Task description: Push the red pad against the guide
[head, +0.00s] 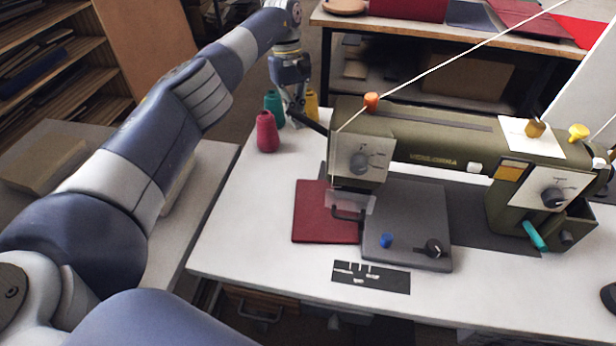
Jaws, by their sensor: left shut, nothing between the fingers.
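The red pad (318,222) lies flat on the white table, under the left end of the sewing machine's head. Its right edge is at or very close to the grey machine plate (410,205); I cannot tell whether they touch. A clear plate with a dark bent bar (347,213) stands by the pad's right side and may be the guide. My left gripper (317,127) is shut and empty, behind the pad and left of the machine head, just right of the thread spools. It looks apart from the pad. My right gripper is not in view.
The olive sewing machine (430,140) fills the table's right half. Crimson (267,133), green (273,104) and yellow (312,105) spools crowd my left gripper. A black card (371,277) lies in front. The table left of the pad is clear.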

